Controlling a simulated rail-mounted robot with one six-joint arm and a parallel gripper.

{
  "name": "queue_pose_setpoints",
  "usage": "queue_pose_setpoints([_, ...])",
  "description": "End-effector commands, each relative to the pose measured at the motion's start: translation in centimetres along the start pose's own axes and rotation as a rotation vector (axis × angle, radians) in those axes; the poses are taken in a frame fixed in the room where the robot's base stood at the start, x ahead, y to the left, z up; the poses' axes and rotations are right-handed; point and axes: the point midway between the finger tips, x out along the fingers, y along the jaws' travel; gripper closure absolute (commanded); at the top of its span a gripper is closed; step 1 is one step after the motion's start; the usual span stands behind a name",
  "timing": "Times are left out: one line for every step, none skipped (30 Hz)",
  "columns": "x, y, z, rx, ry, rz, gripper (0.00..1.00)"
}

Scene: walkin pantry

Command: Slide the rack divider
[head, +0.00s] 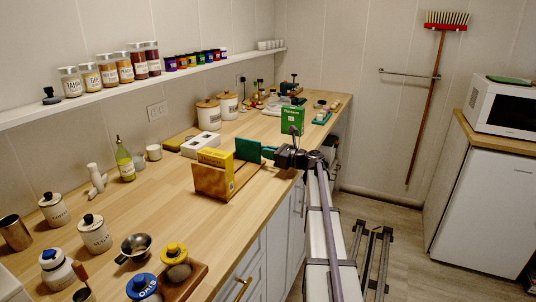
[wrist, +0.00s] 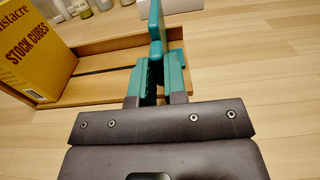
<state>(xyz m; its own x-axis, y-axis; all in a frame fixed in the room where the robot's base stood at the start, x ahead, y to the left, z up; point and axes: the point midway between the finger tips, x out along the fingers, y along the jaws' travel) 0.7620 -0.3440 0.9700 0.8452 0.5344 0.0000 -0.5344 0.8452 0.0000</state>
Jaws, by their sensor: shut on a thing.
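The wooden rack (head: 208,183) stands near the front edge of the counter, and a yellow stock-cube box (head: 215,158) stands at its left end. The teal rack divider (head: 247,149) stands upright toward the rack's other end. My gripper (head: 268,153) reaches in from the right and is shut on the divider's edge. In the wrist view the divider (wrist: 156,22) rises between the teal fingertips of my gripper (wrist: 157,65). The rack (wrist: 95,48) with its dark lengthwise slot and the yellow box (wrist: 35,50) lie left of the fingers. The divider's foot is hidden.
A green box (head: 292,120) stands behind my arm on the counter. A white container (head: 201,145) stands behind the rack. Jars, a green bottle (head: 124,158) and cups stand to the left. Bare counter lies in front of and left of the rack.

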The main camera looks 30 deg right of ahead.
Motion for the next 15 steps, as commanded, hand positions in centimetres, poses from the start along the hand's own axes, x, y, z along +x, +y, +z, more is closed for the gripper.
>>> queue_pose_setpoints([-0.01,0.02,0.0,0.0,0.0,0.0,0.86])
queue_pose_setpoints([-0.01,0.02,0.0,0.0,0.0,0.0,0.83])
queue_pose_setpoints([-0.01,0.02,0.0,0.0,0.0,0.0,0.79])
queue_pose_setpoints([0.0,0.03,0.0,0.0,0.0,0.0,0.76])
queue_pose_setpoints([0.0,0.03,0.0,0.0,0.0,0.0,0.73])
queue_pose_setpoints([0.0,0.03,0.0,0.0,0.0,0.0,0.69])
queue_pose_setpoints([0.0,0.04,0.0,0.0,0.0,0.0,0.67])
queue_pose_setpoints([0.0,0.04,0.0,0.0,0.0,0.0,0.64])
queue_pose_setpoints([0.0,0.04,0.0,0.0,0.0,0.0,0.62])
queue_pose_setpoints([0.0,0.04,0.0,0.0,0.0,0.0,0.62])
queue_pose_setpoints([0.0,0.04,-0.01,0.0,0.0,0.0,0.62])
queue_pose_setpoints([0.01,0.04,-0.01,0.0,0.0,0.0,0.62])
queue_pose_setpoints([0.01,0.04,-0.01,0.0,0.0,0.0,0.62])
queue_pose_setpoints([0.0,0.04,-0.01,0.0,0.0,0.0,0.62])
queue_pose_setpoints([-0.05,0.05,-0.01,0.0,0.0,0.0,0.62])
